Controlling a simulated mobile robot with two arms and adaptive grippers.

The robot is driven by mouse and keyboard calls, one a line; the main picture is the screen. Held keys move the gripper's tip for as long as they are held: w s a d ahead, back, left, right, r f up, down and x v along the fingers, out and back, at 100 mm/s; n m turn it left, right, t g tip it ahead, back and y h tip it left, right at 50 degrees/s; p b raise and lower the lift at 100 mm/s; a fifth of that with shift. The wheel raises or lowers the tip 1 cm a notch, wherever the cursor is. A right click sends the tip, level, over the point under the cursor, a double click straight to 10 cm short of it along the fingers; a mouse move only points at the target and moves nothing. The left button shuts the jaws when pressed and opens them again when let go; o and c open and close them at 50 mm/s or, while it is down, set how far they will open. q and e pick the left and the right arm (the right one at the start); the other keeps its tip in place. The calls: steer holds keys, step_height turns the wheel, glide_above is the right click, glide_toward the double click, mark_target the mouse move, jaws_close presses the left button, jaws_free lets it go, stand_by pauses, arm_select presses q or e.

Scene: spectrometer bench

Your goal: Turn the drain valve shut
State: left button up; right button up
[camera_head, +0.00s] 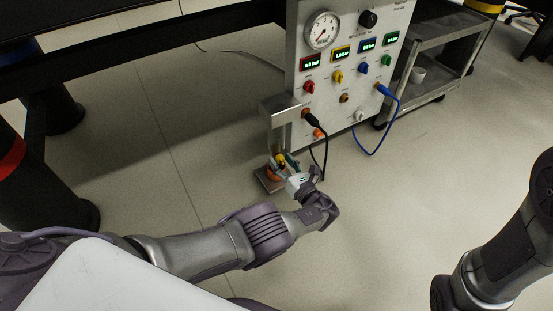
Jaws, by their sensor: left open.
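A grey metal bracket (281,108) stands out from the left side of the panel (345,85), low down. Under it a small yellow part (280,157) shows, with an orange part (267,181) below it on a flat plate; this looks like the drain valve, but it is too small to be certain. My left gripper (284,164) is open right at the yellow part, and its fingers hide some of it. I cannot tell whether they touch it or how the handle is turned. My right arm shows at the right edge; its gripper is out of view.
The panel carries a round gauge (322,30), several lit displays and coloured knobs. A black cable (325,150) hangs close to my left gripper, and a blue cable (388,130) loops to its right. The floor in front is clear.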

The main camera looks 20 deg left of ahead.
mark_target(281, 138)
arm_select(q)
jaws_close()
steer(key=n, duration=0.4)
stand_by(0.4)
jaws_free()
steer(key=shift+r, duration=0.1)
steer(key=shift+r, duration=4.9)
